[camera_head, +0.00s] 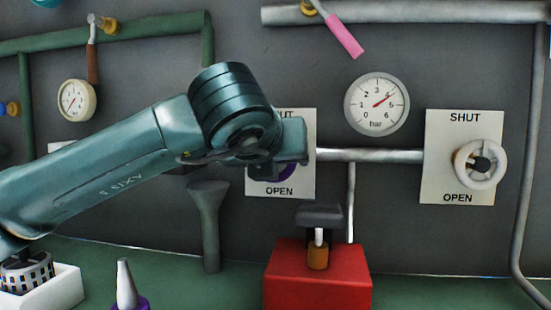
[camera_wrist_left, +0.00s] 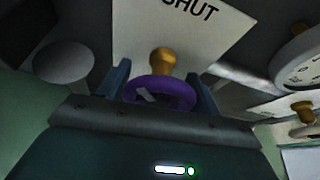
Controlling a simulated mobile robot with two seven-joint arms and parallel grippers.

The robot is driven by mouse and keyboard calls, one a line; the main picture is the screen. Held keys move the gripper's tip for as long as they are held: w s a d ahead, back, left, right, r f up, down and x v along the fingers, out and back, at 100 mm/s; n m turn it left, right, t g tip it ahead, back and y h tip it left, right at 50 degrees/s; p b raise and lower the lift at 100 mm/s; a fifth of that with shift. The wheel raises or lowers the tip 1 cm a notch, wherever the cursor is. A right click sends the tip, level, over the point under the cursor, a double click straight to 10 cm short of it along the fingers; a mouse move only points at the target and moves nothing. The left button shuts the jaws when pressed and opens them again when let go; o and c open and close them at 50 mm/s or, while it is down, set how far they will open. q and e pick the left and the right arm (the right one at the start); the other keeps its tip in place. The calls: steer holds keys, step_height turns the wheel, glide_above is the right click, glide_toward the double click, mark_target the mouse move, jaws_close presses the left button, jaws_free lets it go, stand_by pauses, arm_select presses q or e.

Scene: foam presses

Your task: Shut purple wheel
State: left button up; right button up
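The purple wheel (camera_head: 286,173) is mounted on a white plate (camera_head: 306,168) marked SHUT at the top and OPEN at the bottom. In the head view my left gripper (camera_head: 288,148) covers most of the wheel and part of the plate. The two fingers of my left gripper (camera_wrist_left: 162,84) stand apart, one on each side of the wheel. I cannot tell whether they touch its rim. My right gripper is not in view.
A white wheel (camera_head: 479,163) on another SHUT/OPEN plate (camera_head: 436,180) is at the right. A gauge (camera_head: 377,104) hangs above a grey pipe (camera_head: 370,156). A red box (camera_head: 318,277) with a dark-topped handle stands below. A grey funnel-shaped post (camera_head: 209,225) is below my arm.

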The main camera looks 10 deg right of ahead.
arm_select(q)
steer(key=c, duration=0.5)
steer(key=shift+o, duration=0.2)
steer(key=shift+f+b, duration=0.1)
steer(key=shift+b, duration=0.25)
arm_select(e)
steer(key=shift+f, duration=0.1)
arm_select(q)
steer(key=shift+m+t+y+b, duration=0.45)
steer(key=shift+m+y+b, duration=0.45)
steer(key=shift+m, duration=0.5)
steer(key=shift+m+t+y+b, duration=0.45)
steer(key=shift+m+y+b, duration=0.25)
steer(key=shift+m+b, duration=0.55)
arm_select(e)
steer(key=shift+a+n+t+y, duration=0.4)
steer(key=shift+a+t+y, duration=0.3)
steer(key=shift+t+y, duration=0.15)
arm_select(q)
steer(key=shift+m, duration=0.25)
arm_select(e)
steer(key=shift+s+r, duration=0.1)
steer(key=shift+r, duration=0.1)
arm_select(q)
steer(key=o, duration=1)
